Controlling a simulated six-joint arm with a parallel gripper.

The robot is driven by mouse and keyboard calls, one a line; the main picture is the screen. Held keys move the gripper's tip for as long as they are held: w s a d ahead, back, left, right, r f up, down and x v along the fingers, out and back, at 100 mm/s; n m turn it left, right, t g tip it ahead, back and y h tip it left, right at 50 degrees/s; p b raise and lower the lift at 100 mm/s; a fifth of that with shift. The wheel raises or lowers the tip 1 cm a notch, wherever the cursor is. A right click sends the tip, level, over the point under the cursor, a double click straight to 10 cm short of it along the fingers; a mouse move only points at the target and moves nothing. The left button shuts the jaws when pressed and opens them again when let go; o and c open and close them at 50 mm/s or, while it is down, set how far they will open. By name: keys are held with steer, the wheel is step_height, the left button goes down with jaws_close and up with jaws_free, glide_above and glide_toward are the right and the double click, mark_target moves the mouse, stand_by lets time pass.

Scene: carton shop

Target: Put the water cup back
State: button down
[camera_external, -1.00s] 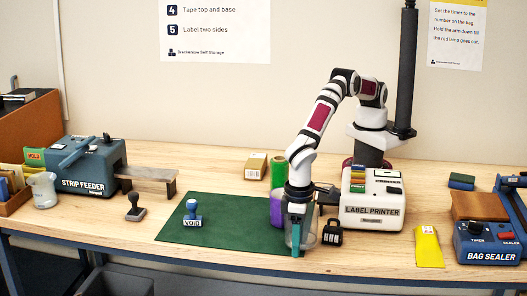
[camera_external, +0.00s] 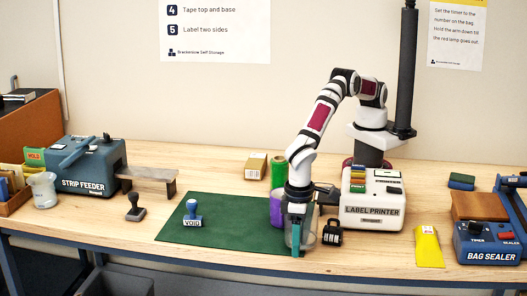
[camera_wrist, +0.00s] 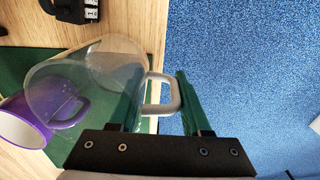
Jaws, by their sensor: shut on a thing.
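A clear, see-through cup with a pale handle (camera_wrist: 88,72) lies across the wrist view, and its handle (camera_wrist: 163,92) is between my two green fingers. My gripper (camera_wrist: 160,76) is shut on that handle. In the external view my gripper (camera_external: 296,238) points down at the front right of the green mat (camera_external: 235,235), with the clear cup (camera_external: 310,235) partly hidden behind the fingers. I cannot tell whether the cup's base touches the mat.
A purple mug (camera_external: 276,207) stands close behind the cup, with a green cylinder (camera_external: 278,174) behind it. A black padlock-like weight (camera_external: 332,233) and the label printer (camera_external: 373,212) are to the right. A VOID stamp (camera_external: 192,213) stands on the mat. The table's front edge is near.

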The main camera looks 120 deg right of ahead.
steer(key=shift+r, duration=0.1)
step_height(320, 180, up, 15)
steer(key=shift+f, duration=0.2)
steer(key=d+n, duration=0.2)
steer(key=d, duration=2.4)
steer(key=s+d+n, duration=0.1)
steer(key=s+d, duration=0.4)
steer(key=d, duration=0.4)
steer(key=s+d+n, duration=0.1)
steer(key=s+d, duration=0.4)
steer(key=d, duration=0.3)
steer(key=w+a+f, duration=0.2)
steer(key=f, duration=0.2)
steer(key=w+a+f, duration=0.3)
steer(key=f, duration=0.1)
steer(key=w+a+f, duration=0.3)
steer(key=f, duration=0.1)
steer(key=shift+w, duration=0.25)
steer(key=shift+a+f, duration=0.1)
steer(key=shift+f, duration=1.85)
